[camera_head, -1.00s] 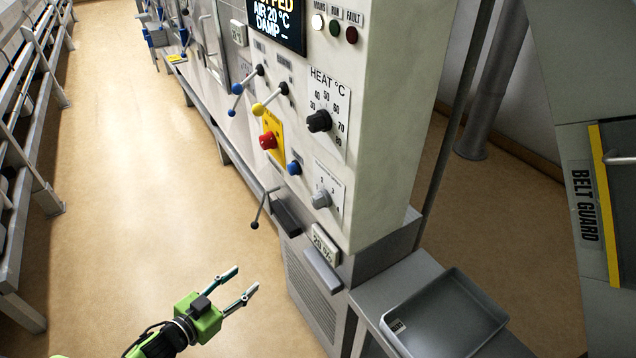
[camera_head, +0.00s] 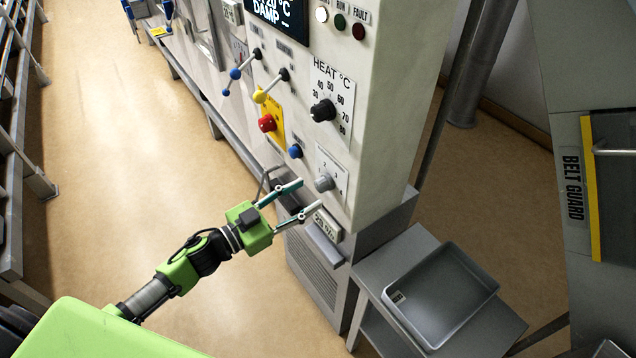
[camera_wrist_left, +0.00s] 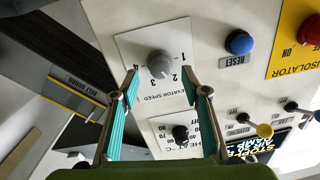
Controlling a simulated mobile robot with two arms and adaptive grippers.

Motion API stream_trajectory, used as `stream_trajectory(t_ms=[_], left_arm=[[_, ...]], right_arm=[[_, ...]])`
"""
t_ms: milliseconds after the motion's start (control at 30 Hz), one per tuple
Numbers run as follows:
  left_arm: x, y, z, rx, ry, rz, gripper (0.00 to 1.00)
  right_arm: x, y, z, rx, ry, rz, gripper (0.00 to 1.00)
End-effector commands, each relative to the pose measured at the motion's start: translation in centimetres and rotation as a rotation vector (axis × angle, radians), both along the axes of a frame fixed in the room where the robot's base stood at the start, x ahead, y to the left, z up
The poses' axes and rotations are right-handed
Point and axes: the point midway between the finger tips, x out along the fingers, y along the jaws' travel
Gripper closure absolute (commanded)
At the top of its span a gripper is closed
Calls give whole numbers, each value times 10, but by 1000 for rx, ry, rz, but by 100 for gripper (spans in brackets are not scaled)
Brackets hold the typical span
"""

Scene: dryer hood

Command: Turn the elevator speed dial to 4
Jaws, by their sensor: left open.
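The elevator speed dial (camera_head: 324,183) is a small grey knob on a white plate low on the dryer's control panel. In the left wrist view the dial (camera_wrist_left: 160,64) sits on its plate marked 1 to 4 and "ELEVATOR SPEED", seen upside down. Which number it points to is too small to tell. My left gripper (camera_head: 309,194) is open and empty, its fingers reaching toward the dial. In the wrist view its fingertips (camera_wrist_left: 168,84) lie to either side below the knob, apparently not touching it. My right gripper is not in view.
A blue reset button (camera_head: 295,151), red isolator knob (camera_head: 267,123) and black heat dial (camera_head: 323,110) are nearby on the panel. Yellow-knobbed (camera_head: 260,96) and blue-knobbed (camera_head: 235,73) levers stick out above. A grey tray (camera_head: 440,295) stands at the lower right. Open floor lies left.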

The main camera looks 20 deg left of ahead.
Motion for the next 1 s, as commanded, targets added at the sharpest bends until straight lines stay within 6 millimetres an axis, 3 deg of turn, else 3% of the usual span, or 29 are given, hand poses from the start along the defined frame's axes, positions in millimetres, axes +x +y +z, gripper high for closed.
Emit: stream_trajectory(t_ms=[100,300,667,833,1000], left_arm=[[18,-12,3,-3,-1,1,58],[36,-25,1,0,0,1,58],[40,-28,-1,0,1,0,58],[40,-28,-1,0,1,0,96],[40,-28,-1,1,1,0,96]], right_arm=[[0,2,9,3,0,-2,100],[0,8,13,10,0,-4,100],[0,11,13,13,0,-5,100],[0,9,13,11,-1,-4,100],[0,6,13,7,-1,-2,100]])
